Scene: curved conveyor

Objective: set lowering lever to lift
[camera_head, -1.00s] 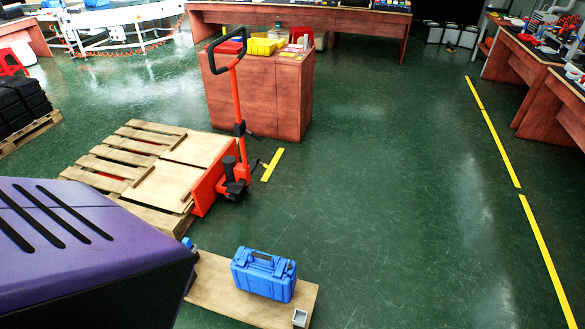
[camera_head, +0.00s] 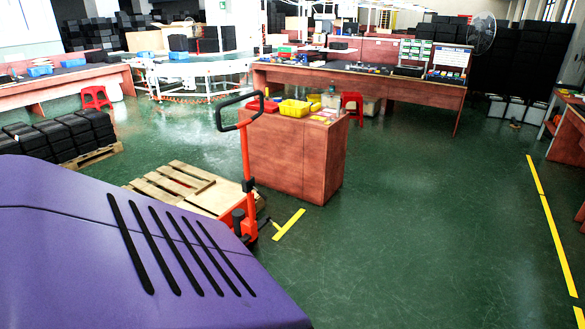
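A red pallet jack (camera_head: 246,178) stands left of the middle, with an upright red shaft. Its black loop handle (camera_head: 219,118) is at the top of the shaft, tilted to the left. The lowering lever is too small to make out at the handle, so its setting cannot be told. The jack's forks are hidden by a wooden pallet (camera_head: 187,184), and its lower left is covered by a purple surface close to the camera. Neither of my grippers is in view.
Black crates (camera_head: 65,140) lie on a pallet at left. A long workbench (camera_head: 365,82) crosses the back. Green floor is free at the right, beside a yellow line (camera_head: 551,232).

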